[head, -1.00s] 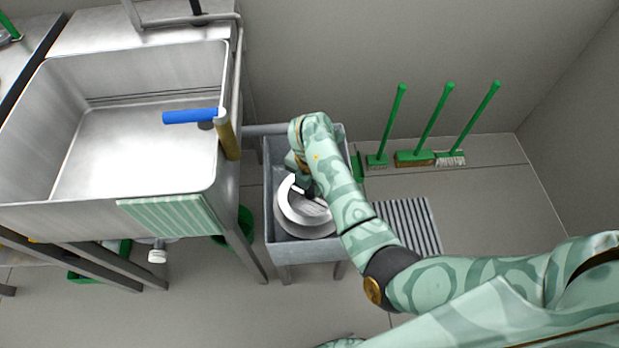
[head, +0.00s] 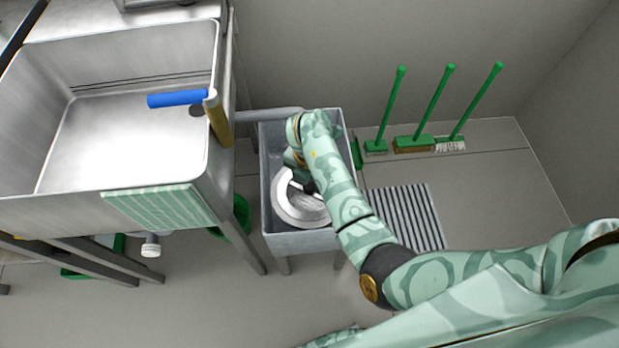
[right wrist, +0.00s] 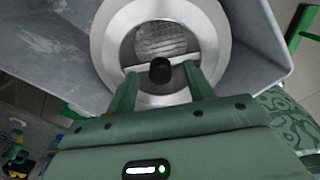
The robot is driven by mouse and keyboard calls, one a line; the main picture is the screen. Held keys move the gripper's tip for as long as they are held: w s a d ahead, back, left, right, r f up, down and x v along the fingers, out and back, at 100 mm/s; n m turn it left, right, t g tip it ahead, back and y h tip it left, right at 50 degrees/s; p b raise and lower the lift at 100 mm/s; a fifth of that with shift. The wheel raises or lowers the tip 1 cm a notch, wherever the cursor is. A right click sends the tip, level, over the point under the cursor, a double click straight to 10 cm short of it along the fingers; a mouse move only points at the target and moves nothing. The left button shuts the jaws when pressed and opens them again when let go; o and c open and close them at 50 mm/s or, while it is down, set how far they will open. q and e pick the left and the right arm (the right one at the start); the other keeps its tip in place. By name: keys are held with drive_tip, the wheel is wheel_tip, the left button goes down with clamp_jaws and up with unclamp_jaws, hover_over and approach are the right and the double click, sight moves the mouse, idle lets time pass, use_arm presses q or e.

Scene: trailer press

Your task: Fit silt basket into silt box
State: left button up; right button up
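The silt basket (head: 297,210) is a round pale metal piece with a wide rim. It lies inside the grey rectangular silt box (head: 300,243), towards its front in the head view. In the right wrist view the basket (right wrist: 110,50) shows its ring, a bar across the opening and a black knob. My right gripper (right wrist: 161,72) is over the basket, its two green fingers apart on either side of the knob, with gaps visible. In the head view my right arm hides part of the basket. I cannot tell how the basket sits below its rim. My left gripper is not in view.
Green brushes (head: 414,143) lean at the wall. A floor grate (head: 405,215) lies right of the box.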

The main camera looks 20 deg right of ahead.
drive_tip(key=shift+r, duration=0.1)
wheel_tip(320, 180, up, 7)
drive_tip(key=p, duration=0.5)
drive_tip(key=shift+r, duration=0.25)
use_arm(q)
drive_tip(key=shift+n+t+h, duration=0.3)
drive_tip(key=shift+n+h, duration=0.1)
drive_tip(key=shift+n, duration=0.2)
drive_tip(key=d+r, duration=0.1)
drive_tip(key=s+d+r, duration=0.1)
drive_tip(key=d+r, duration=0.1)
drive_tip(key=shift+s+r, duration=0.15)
use_arm(e)
drive_tip(key=shift+f, duration=0.1)
